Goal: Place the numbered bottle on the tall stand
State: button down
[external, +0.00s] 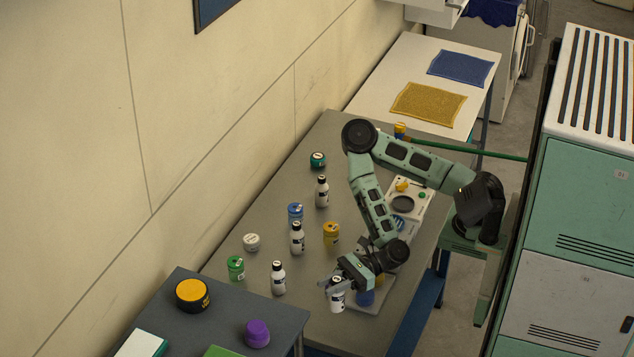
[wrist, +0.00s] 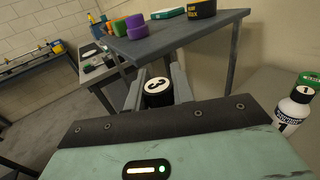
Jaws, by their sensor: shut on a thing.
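My gripper (external: 346,287) is shut on a white bottle (external: 337,301) with a black cap, near the front right of the grey table (external: 225,262). In the wrist view the number 3 shows on this bottle's cap (wrist: 158,90), between the two fingers (wrist: 157,92). I cannot tell whether the bottle's base touches the table. Similar white bottles stand upright to the left: a near one (external: 278,278), a middle one (external: 297,238) and a far one (external: 322,191). In the wrist view a bottle marked 1 (wrist: 293,112) stands at right. I cannot pick out the tall stand with certainty.
Blue (external: 295,212), yellow (external: 331,233) and green (external: 236,268) jars stand among the bottles. A pale tray (external: 420,205) lies behind my forearm. A dark side table (external: 225,318) holds a yellow-topped tin (external: 192,294).

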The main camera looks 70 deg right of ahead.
jog(key=w+a+r+m+t+h, duration=0.35)
jog(key=w+a+r, duration=0.25)
jog(key=w+r, duration=0.55)
jog(key=w+a+r+b, duration=0.2)
jog(key=w+a+r, duration=0.15)
jog(key=a, duration=0.35)
jog(key=w+a+r+b, duration=0.1)
jog(key=w+a+r, duration=0.1)
jog(key=a+r, duration=0.35)
notch_tip(320, 180, down, 10)
jog(key=a+p, duration=0.1)
jog(key=p, duration=0.1)
jog(key=shift+s+f, duration=0.15)
jog(key=shift+s, duration=0.05)
jog(key=shift+n, duration=0.25)
jog(key=c, duration=1.2)
grip_release()
jog(key=shift+f, duration=0.1)
